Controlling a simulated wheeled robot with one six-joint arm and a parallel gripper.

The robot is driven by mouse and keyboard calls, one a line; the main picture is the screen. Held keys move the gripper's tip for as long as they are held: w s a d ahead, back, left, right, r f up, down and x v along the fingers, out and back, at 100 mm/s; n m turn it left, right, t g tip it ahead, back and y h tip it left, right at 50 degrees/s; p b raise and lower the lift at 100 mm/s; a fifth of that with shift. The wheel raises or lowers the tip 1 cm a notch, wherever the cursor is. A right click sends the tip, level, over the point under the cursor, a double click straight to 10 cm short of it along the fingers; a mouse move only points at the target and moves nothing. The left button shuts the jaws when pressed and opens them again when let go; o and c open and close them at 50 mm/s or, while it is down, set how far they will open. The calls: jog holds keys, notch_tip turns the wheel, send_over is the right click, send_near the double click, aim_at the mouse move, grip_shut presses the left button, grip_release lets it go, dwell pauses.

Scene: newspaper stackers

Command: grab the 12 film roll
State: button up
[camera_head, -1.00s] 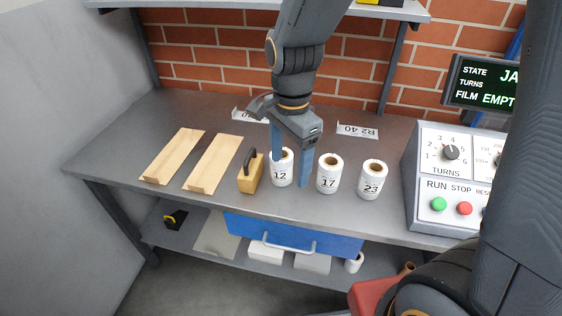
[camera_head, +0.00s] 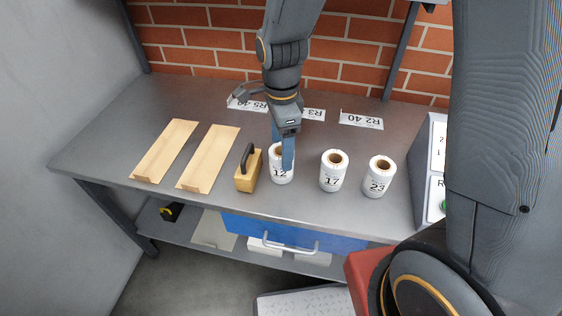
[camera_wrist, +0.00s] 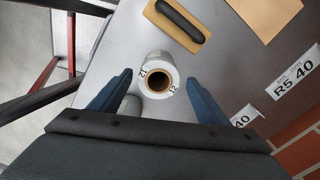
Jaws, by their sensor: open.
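The film roll marked 12 (camera_head: 280,176) is white with a brown core and stands upright on the grey table. My gripper (camera_head: 282,152) is right at it in the head view, and one blue finger covers part of the roll. In the wrist view the 12 roll (camera_wrist: 158,74) lies between the two spread blue fingertips of my gripper (camera_wrist: 160,78), with space on both sides. The gripper is open. I cannot tell how far down the fingers reach beside the roll.
The 17 roll (camera_head: 333,170) and the 23 roll (camera_head: 379,176) stand to the right. A tan block with a black handle (camera_head: 248,170) stands close on the left. Two brown paper pieces, one at the far left (camera_head: 165,150), lie beyond it. Paper labels (camera_head: 361,120) lie at the back.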

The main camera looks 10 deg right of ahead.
jog(key=shift+s+f+p, duration=0.15)
jog(key=shift+f+p, duration=0.6)
jog(key=shift+f, duration=2.25)
jog(key=shift+c, duration=0.3)
jog(key=c, duration=1.3)
jog(key=shift+o, duration=0.2)
jog(key=shift+r, duration=0.1)
